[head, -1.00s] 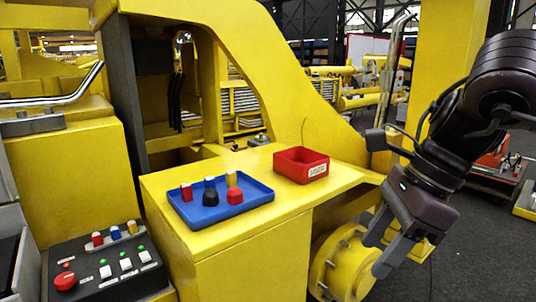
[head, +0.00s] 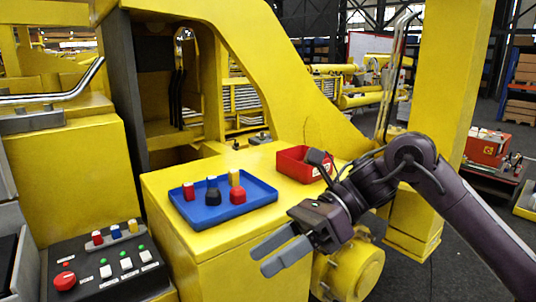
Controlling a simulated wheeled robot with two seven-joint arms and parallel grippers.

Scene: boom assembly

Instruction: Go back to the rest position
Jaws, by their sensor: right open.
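My right gripper (head: 276,252) is in the head view, at the front edge of the yellow bench, pointing left. Its two grey fingers are apart and nothing is between them. It is right of and below the blue tray (head: 255,208). My right arm comes in from the lower right and hides part of the red bin (head: 292,166) and part of the yellow round flange (head: 357,272). My left gripper is not in view.
The blue tray holds several small red, black and yellow parts. A black control box (head: 105,266) with buttons stands at the lower left. A yellow post (head: 448,80) rises behind my right arm. Dark floor is open at the right.

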